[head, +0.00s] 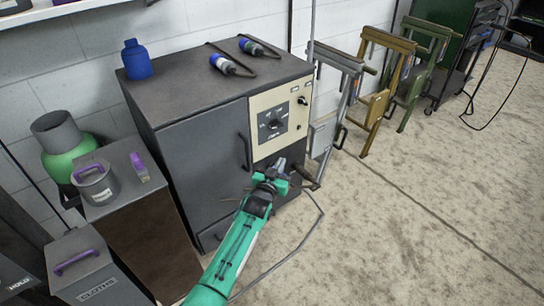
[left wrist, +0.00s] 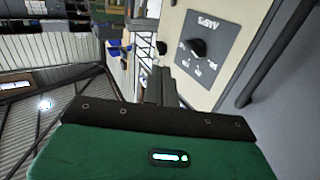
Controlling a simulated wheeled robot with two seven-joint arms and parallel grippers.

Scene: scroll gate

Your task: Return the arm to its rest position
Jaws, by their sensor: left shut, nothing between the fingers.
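My left arm, green, comes up from the bottom of the head view. My left gripper (head: 280,164) is in front of the lower part of a dark grey cabinet, just below its cream control panel (head: 278,120). Whether it touches the cabinet cannot be told. In the left wrist view the two dark fingers (left wrist: 160,85) are together and hold nothing. The panel with its black dial (left wrist: 198,47) shows beyond them, upper right. My right gripper is in neither view.
The dark cabinet (head: 205,160) has a door handle (head: 244,152) near the arm. Smaller boxes with purple-handled items stand left, beside a green cylinder (head: 68,160). Grey, tan and green frames (head: 385,90) stand right of the cabinet.

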